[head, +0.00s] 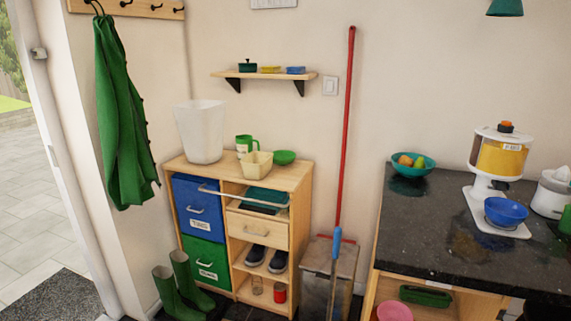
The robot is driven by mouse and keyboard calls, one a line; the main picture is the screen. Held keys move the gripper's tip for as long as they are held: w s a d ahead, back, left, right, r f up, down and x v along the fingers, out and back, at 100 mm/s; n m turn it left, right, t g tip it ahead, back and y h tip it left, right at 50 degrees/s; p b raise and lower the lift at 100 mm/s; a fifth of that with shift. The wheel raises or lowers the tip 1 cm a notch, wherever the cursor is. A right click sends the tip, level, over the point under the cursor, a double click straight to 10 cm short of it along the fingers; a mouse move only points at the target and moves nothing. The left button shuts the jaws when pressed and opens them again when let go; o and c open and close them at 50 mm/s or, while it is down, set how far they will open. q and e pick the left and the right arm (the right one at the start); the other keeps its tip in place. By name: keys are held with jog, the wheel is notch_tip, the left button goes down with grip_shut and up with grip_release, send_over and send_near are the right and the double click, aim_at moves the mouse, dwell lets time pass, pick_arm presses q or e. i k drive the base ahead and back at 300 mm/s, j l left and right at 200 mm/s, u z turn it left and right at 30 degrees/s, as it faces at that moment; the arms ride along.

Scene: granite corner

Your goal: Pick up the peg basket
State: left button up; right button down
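A small cream, square, open container (258,165) stands upright on the front of the wooden cabinet's top (298,177). It looks most like the peg basket, but I see no pegs and cannot read a label. A green bowl (285,157) is close by on its right. A green mug (243,145) stands behind it, and a tall white bin (200,132) stands to its left. Neither of my grippers is in the head view.
A pale rail (240,198) runs across the cabinet's front. Green boots (178,285) stand at its left. A wall shelf (262,75) hangs above. A dark counter (420,220) stands at the right.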

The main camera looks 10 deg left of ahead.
aim_at(256, 165)
jog(key=i+j+z, duration=0.2)
jog(key=i, duration=0.25)
jog(key=i+j+z, duration=0.2)
jog(key=i+j, duration=0.2)
